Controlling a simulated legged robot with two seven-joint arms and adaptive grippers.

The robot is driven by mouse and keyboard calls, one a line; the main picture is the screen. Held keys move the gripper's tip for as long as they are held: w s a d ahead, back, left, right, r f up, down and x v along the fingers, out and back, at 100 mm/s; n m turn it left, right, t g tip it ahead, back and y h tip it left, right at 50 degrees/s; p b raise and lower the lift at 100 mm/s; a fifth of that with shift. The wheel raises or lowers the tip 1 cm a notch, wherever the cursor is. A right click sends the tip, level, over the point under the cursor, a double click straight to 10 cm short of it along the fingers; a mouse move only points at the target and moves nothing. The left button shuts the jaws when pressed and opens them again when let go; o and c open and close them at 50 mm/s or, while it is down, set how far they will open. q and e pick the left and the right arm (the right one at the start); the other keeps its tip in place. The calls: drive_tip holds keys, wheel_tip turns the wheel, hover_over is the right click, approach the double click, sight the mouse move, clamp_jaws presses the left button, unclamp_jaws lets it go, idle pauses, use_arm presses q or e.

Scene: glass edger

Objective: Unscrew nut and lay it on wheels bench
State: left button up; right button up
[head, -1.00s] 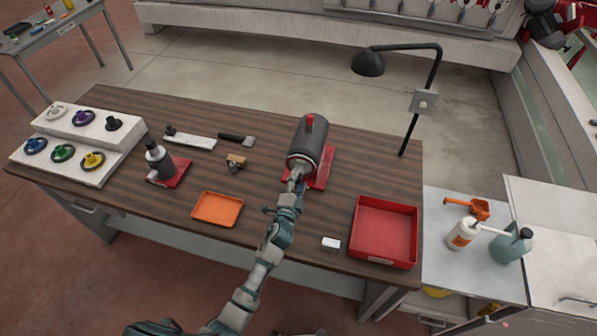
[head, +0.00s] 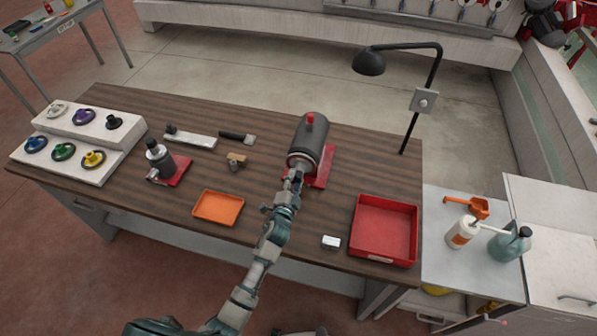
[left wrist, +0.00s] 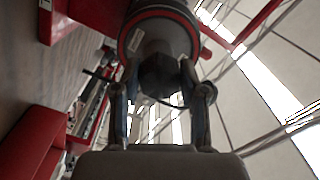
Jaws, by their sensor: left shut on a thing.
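The edger (head: 311,140) is a dark grey cylinder with a red knob on a red base, on the wooden bench (head: 120,200). My left gripper (head: 297,176) reaches its near end and is shut on a dark nut. In the left wrist view my gripper (left wrist: 158,85) has one finger on each side of the dark nut (left wrist: 160,72), below the edger's round, red-rimmed end (left wrist: 158,25). The nut is in line with the edger's axis; whether it is still threaded on cannot be told. My right gripper is out of view.
An orange tray (head: 218,207), a red bin (head: 385,230) and a small white block (head: 331,242) lie near the front edge. Coloured wheels stand on a white stepped rack (head: 85,145). A black lamp (head: 369,62) overhangs the back right. A labelled table (head: 45,35) stands far left.

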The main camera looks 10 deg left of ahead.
use_arm(q)
drive_tip(key=n, duration=0.3)
drive_tip(key=shift+r+n, duration=0.25)
drive_tip(key=shift+n, duration=0.05)
drive_tip(key=n+p, duration=0.1)
drive_tip(key=n, duration=0.2)
drive_tip(key=n+p, duration=0.1)
drive_tip(key=n, duration=0.3)
drive_tip(key=shift+d+r, duration=0.1)
drive_tip(key=shift+r, duration=0.1)
drive_tip(key=n+p, duration=0.1)
drive_tip(key=n, duration=0.5)
drive_tip(key=shift+d, duration=0.1)
clamp_jaws()
drive_tip(key=n, duration=0.3)
drive_tip(key=shift+n, duration=0.3)
drive_tip(key=n, duration=0.6)
drive_tip(key=o, duration=1.1)
unclamp_jaws()
drive_tip(key=shift+o, duration=0.2)
drive_tip(key=shift+f, duration=0.15)
drive_tip(key=shift+s+f, duration=0.1)
